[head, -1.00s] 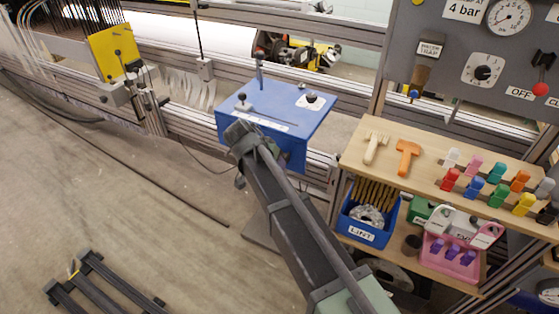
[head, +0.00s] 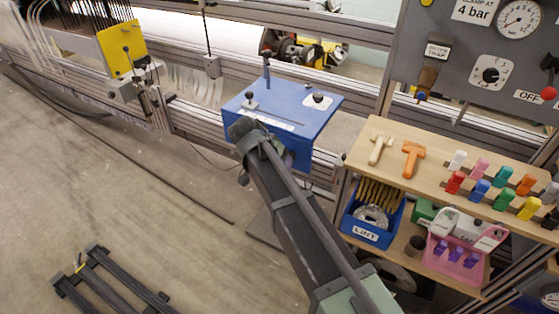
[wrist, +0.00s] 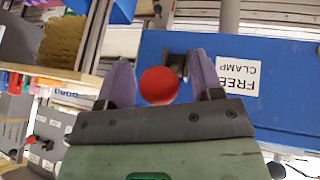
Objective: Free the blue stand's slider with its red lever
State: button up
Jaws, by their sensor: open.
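The blue stand (head: 315,118) is at the middle of the head view, with a grey-knobbed slider (head: 250,102) at a slot on its top. In the wrist view, the stand's blue front (wrist: 285,75) carries an upside-down "FREE CLAMP" label (wrist: 238,79). The lever's red ball (wrist: 159,86) is between the two purple fingers of my gripper (wrist: 161,78). In the head view my arm's end is at the stand's front left, and the fingers and red lever are hidden.
A dark frame (head: 110,285) lies on the floor at lower left. Loom rails run behind.

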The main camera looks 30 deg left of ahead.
jog(key=p+v, duration=0.7)
jog(key=v, duration=0.2)
jog(key=shift+r, duration=0.4)
jog(key=shift+s+a, duration=0.1)
jog(key=shift+s, duration=0.05)
